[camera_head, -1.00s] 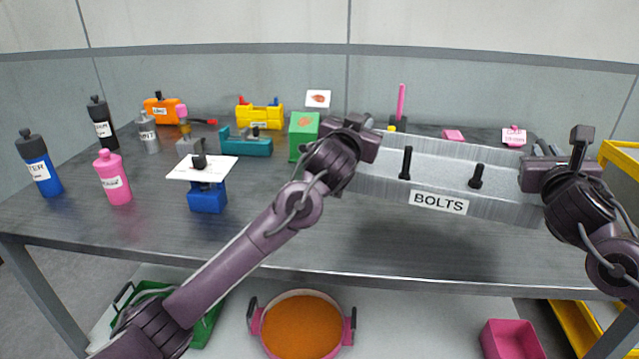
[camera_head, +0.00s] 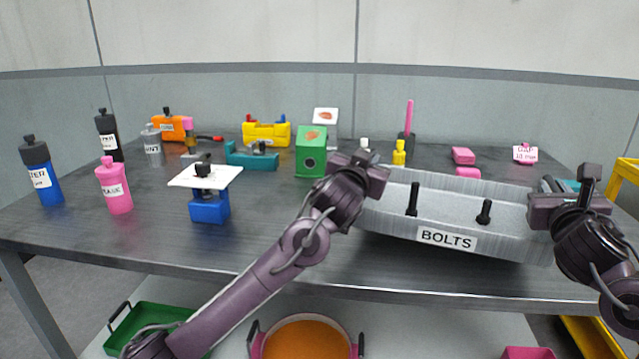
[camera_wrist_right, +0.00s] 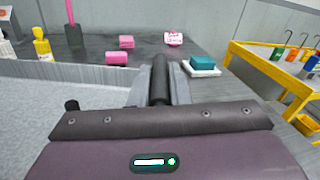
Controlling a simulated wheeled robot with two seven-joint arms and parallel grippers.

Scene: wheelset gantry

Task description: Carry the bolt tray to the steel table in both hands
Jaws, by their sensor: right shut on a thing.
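The grey bolt tray (camera_head: 392,221), labelled BOLTS, is at the right part of the dark steel table (camera_head: 290,238), with black bolts (camera_head: 413,198) standing in it. I cannot tell whether its underside touches the table. My right gripper (camera_head: 548,203) is at the tray's right end; in the right wrist view its fingers (camera_wrist_right: 160,88) are shut on the tray's black handle (camera_wrist_right: 160,75). My left gripper (camera_head: 368,178) is at the tray's left end. Its fingertips and the left handle are hidden, so its grip does not show.
Behind the tray stand a yellow bottle (camera_head: 399,153), pink blocks (camera_head: 463,156) and a green box (camera_head: 311,152). Left are bottles (camera_head: 114,187) and a blue stand with a white plate (camera_head: 209,207). A yellow frame (camera_wrist_right: 262,66) stands right. The table's front middle is clear.

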